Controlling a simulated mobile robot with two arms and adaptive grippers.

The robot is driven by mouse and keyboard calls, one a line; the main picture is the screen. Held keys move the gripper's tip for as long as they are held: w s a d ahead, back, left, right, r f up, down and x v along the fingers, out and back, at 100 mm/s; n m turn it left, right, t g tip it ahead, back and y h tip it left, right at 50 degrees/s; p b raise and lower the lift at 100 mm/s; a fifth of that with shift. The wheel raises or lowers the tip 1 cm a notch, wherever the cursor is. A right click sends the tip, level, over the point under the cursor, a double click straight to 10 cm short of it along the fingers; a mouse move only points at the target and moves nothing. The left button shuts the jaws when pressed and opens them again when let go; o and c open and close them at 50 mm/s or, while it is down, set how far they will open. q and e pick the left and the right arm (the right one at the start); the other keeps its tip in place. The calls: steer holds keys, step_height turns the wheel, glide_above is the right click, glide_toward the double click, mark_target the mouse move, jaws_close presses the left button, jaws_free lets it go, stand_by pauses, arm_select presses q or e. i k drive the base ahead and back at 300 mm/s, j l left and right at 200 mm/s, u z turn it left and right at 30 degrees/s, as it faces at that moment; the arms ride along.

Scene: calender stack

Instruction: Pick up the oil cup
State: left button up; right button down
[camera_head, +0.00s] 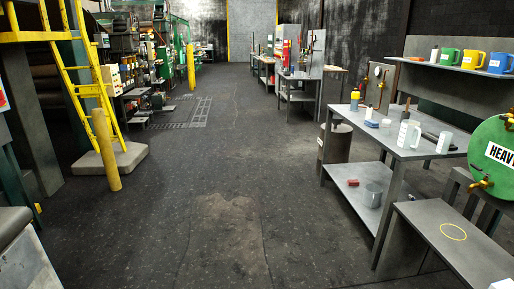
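I cannot tell for sure which vessel is the oil cup. On the grey shelf at the upper right stand a green mug (449,57), a yellow mug (472,61) and a blue mug (499,63), with dark lettering too small to read. All of these stand upright. Neither of my grippers is in view.
The grey workbench (375,137) has a lower shelf holding a metal pot (373,194) and a red box (353,183). The dark floor (210,190) ahead is clear.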

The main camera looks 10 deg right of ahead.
mark_target(445, 137)
steer(key=i+l+z, duration=0.1)
steer(key=i+z, duration=0.25)
steer(key=i, duration=0.15)
steer(key=i+z, duration=0.35)
steer(key=i, duration=0.15)
steer(key=i+j+z, duration=0.2)
steer(key=i+z, duration=0.2)
steer(key=i+j+z, duration=0.35)
steer(key=i, duration=0.2)
